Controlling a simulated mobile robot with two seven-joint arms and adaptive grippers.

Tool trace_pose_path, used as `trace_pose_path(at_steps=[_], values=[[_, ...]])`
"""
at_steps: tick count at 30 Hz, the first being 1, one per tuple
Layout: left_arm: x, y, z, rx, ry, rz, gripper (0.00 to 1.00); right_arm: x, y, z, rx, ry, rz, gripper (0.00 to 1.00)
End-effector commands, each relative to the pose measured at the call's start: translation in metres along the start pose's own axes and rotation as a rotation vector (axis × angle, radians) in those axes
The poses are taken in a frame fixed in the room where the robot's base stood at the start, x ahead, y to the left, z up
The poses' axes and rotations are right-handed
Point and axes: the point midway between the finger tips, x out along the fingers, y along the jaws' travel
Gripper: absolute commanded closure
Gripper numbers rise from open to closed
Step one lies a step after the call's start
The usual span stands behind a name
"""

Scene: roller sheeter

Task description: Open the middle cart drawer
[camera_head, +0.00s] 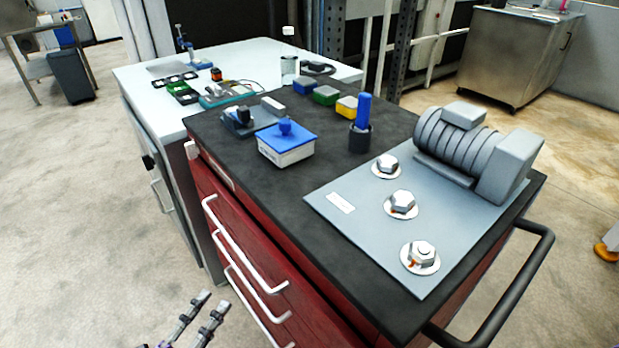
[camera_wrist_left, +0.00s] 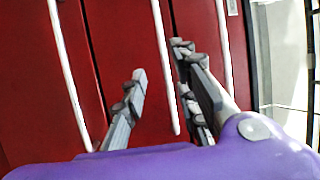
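The red tool cart has a stack of drawers with pale bar handles on its left side in the head view. The top handle (camera_head: 238,248), the middle handle (camera_head: 242,277) and the lower handle (camera_head: 249,309) show there, and the drawers look shut. My left gripper (camera_head: 214,299) is open at the bottom, a little left of the handles. In the left wrist view, the middle handle (camera_wrist_left: 165,80) runs between the open fingers of the left gripper (camera_wrist_left: 160,60). Another handle (camera_wrist_left: 70,75) lies left of them and one (camera_wrist_left: 221,45) right. Contact cannot be told. My right gripper is not in view.
The black cart top (camera_head: 300,210) carries a blue-lidded box (camera_head: 286,143), small coloured boxes and a grey motor unit on a plate (camera_head: 350,220). A black push bar (camera_head: 535,265) sticks out at right. A white bench (camera_head: 150,100) adjoins behind. Floor left is clear.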

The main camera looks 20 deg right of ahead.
Motion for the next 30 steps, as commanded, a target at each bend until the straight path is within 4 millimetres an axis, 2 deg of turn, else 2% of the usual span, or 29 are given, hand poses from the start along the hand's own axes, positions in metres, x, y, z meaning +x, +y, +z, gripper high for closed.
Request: trace_pose_path(at_steps=[4,8,12,18,28,30], values=[[0.01,-0.003,-0.005,0.015,0.02,-0.01,0.72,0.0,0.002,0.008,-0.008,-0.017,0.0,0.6],[0.031,-0.004,-0.006,0.014,0.02,-0.012,0.72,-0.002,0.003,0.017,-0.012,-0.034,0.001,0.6],[0.054,-0.004,-0.006,0.013,0.018,-0.012,0.72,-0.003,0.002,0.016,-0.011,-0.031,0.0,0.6],[0.074,-0.004,-0.006,0.012,0.017,-0.01,0.72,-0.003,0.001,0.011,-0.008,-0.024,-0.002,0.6],[0.078,-0.003,-0.006,0.012,0.016,-0.008,0.72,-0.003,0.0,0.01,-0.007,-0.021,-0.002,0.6],[0.078,-0.003,-0.006,0.012,0.016,-0.008,0.82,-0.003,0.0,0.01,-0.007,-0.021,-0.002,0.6]])
